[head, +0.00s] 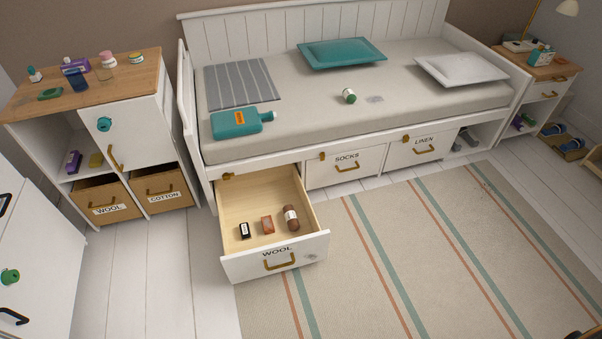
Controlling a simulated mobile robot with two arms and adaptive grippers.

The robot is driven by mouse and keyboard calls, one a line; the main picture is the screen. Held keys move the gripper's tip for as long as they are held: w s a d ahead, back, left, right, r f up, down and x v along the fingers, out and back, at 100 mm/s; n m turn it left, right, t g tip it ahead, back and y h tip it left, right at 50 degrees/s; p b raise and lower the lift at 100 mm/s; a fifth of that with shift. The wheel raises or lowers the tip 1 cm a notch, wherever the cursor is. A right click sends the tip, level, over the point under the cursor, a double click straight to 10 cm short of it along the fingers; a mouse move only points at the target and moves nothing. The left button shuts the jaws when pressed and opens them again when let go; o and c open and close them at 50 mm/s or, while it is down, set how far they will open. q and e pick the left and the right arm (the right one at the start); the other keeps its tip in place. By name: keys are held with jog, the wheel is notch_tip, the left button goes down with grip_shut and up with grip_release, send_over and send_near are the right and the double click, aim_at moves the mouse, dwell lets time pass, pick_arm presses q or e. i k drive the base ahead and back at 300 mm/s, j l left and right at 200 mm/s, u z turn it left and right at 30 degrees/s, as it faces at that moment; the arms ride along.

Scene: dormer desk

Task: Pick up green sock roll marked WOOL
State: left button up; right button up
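A small green roll with a white band (349,96), which looks like the sock roll, lies on the grey mattress of the daybed (300,119), right of the middle. The writing on its band is too small to read. It is in the open, with nothing on top of it. Neither of my grippers can be made out in the head view.
The open WOOL drawer (316,246) sticks out in front, with three small things inside. The rug (420,260) is mostly clear.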

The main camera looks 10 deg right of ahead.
aim_at(349, 95)
jog(key=i+l, duration=0.6)
jog(key=l, duration=0.2)
jog(key=i+l+z, duration=0.1)
jog(key=i+l, duration=0.5)
jog(key=l, duration=0.2)
